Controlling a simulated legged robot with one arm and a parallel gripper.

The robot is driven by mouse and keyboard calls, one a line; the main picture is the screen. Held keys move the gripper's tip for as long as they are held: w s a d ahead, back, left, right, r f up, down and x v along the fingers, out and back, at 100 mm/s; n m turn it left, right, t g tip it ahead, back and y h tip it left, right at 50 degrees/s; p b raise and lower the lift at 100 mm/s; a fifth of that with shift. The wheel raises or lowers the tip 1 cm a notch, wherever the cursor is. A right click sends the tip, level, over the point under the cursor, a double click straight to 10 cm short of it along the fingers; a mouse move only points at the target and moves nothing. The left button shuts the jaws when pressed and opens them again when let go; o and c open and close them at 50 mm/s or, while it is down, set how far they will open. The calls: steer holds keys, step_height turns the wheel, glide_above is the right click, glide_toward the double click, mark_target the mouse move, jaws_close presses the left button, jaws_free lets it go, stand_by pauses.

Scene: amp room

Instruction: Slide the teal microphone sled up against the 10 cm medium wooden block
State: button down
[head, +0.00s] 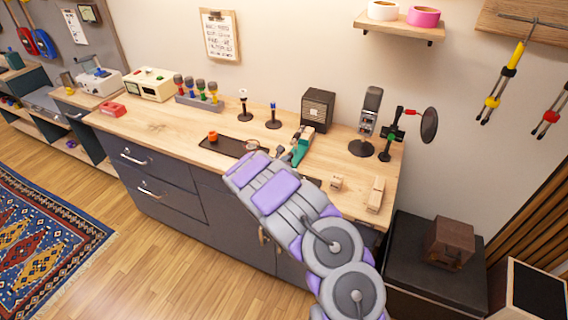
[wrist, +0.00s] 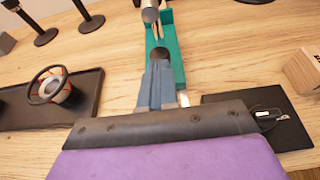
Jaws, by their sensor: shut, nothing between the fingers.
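The teal microphone sled (head: 302,147) lies on the wooden bench, just beyond my gripper. In the wrist view the sled (wrist: 178,62) is a teal tray with a raised side, with a microphone's round grey head (wrist: 150,14) at its far end. My gripper (wrist: 160,54) is shut and empty, its tip at the sled's near part; whether it touches cannot be told. A small wooden block (head: 336,183) and a longer wooden piece (head: 375,194) stand right of my arm. One wooden block (wrist: 304,72) shows at the wrist view's right edge. Which is the 10 cm medium block is unclear.
A black tray (wrist: 20,112) with a round cup-like item (wrist: 50,88) lies left of my gripper. A dark flat pad (wrist: 275,135) lies at right. A speaker box (head: 318,108), a desk microphone (head: 370,115) and small stands are at the back. Bare wood lies between sled and block.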

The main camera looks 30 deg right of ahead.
steer(key=shift+w+d+f, duration=0.1)
steer(key=shift+w+d, duration=0.65)
steer(key=shift+d, duration=0.25)
steer(key=shift+a, duration=0.1)
steer(key=shift+s+a+r+b, duration=0.3)
steer(key=shift+s+a+r, duration=0.05)
steer(key=shift+a, duration=0.2)
steer(key=shift+f+v, duration=0.15)
steer(key=shift+v, duration=1.3)
steer(key=shift+f+v, duration=0.1)
steer(key=shift+v, duration=1.4)
steer(key=shift+s, duration=0.1)
